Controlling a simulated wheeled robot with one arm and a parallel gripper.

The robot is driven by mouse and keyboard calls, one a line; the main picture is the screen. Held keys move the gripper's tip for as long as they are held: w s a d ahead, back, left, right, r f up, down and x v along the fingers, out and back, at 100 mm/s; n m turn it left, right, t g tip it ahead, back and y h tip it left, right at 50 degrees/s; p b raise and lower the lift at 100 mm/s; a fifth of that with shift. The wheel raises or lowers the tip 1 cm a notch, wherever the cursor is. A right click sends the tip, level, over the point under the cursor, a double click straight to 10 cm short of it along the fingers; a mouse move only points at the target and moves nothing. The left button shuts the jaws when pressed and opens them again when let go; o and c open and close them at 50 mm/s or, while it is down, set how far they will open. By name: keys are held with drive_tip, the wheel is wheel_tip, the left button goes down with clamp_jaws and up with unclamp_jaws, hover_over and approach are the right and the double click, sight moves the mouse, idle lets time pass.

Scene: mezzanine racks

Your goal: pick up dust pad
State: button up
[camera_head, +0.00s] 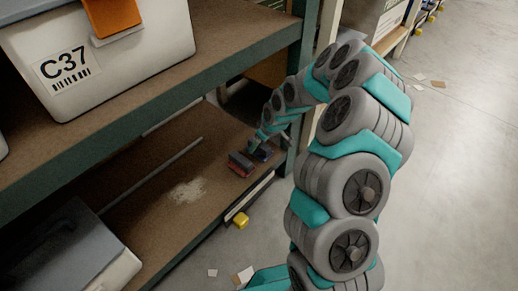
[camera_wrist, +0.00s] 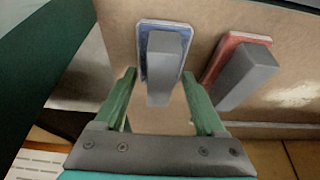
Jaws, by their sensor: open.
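Two pads with grey block handles are on the lower shelf board. The blue-based pad (camera_wrist: 163,38) is straight ahead in the wrist view, and the red-based pad (camera_wrist: 240,70) is to its right. In the head view the red pad (camera_head: 240,163) is in front of my gripper (camera_head: 257,146), and the blue pad (camera_head: 262,153) is partly hidden under it. My gripper (camera_wrist: 160,75) is open. Its green fingers stand on either side of the blue pad's handle, with visible gaps. I cannot tell if either finger touches it.
A pale dusty patch (camera_head: 187,190) lies on the lower shelf (camera_head: 150,222). A grey bin (camera_head: 70,250) stands at lower left. A green upright (camera_head: 300,95) is close beside my arm. The upper shelf edge (camera_head: 170,95) runs overhead. A yellow block (camera_head: 240,221) is on the floor.

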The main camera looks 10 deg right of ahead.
clamp_jaws()
idle(0.5)
